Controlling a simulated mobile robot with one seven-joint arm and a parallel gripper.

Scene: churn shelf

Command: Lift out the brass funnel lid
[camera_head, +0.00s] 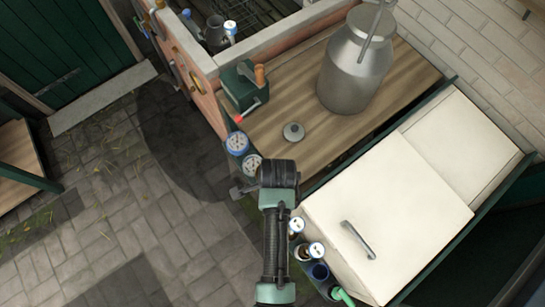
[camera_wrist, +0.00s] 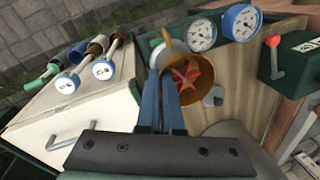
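A brass, bowl-shaped piece (camera_wrist: 205,83), which looks like the funnel lid, shows close up in the wrist view with its wide mouth towards the camera. Red, pointed shapes show inside its mouth, and a pale knob or spout stands at its upper left. My gripper (camera_wrist: 164,75) has its two blue fingers close together, with the tips over the left side of the brass piece. I cannot tell whether they grip its wall. In the head view my gripper (camera_head: 246,190) points down beside the shelf end, and the brass piece is hidden there.
A wooden shelf (camera_head: 320,150) carries a small grey lid (camera_head: 293,132), a large metal churn (camera_head: 352,68) and a green box (camera_head: 240,88). Two round gauges (camera_head: 237,143) sit at its left edge. Paved floor lies left.

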